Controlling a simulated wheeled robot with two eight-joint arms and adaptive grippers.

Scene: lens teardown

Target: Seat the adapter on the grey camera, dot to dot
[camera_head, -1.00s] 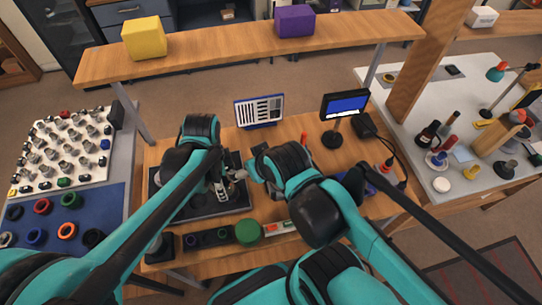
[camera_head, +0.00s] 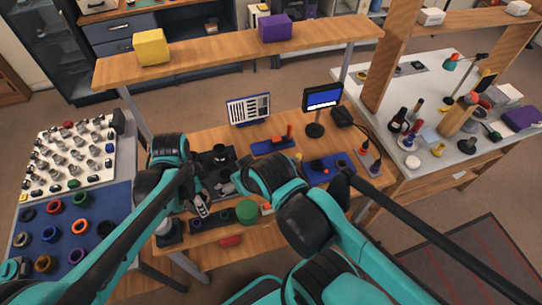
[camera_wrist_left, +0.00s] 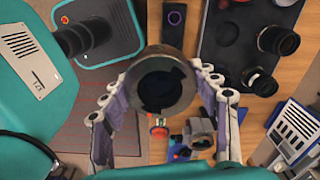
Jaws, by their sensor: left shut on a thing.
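My left gripper (camera_head: 201,210) is low over the near left part of the wooden bench. In the left wrist view its fingers (camera_wrist_left: 160,88) are shut on a dark metal ring, which looks like the adapter (camera_wrist_left: 178,62). The ring's open face is towards the camera; I cannot make out a dot on it. A grey block, possibly the grey camera (camera_wrist_left: 201,128), is beyond the ring in that view, apart from it. My right gripper (camera_head: 232,187) is near the bench's middle, largely hidden by its own arm, so its fingers cannot be read.
A dark tray (camera_wrist_left: 222,75) holds several black lens parts. A chart stand (camera_head: 248,109) and a small monitor (camera_head: 322,98) stand behind. A green round item (camera_head: 246,211) lies near the front edge. A blue mat (camera_head: 62,232) with coloured rings is at the left.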

